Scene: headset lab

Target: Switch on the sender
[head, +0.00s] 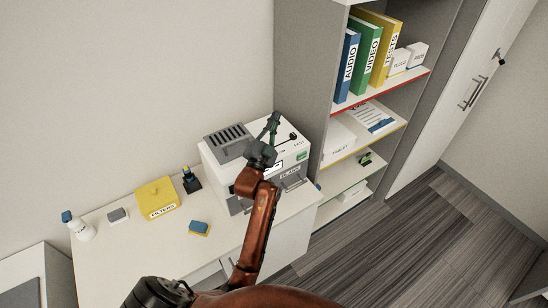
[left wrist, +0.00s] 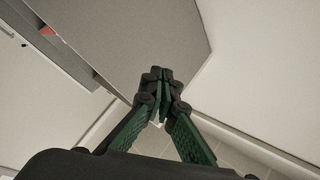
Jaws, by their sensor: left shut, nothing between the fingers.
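A white box-shaped machine (head: 222,172) with a grey slotted top stands at the right end of the white table. Its top carries a black knob or lever (head: 292,137) and small lettering, partly hidden by my arm; I cannot read a label naming it the sender. My right gripper is out of view.
On the table (head: 130,250) are a yellow FILTERS box (head: 157,192), a spray bottle (head: 78,227), a grey block (head: 117,215), a blue-and-yellow sponge (head: 199,228) and a dark stand (head: 191,180). A shelf unit (head: 305,80) with binders stands close right; floor beyond is clear.

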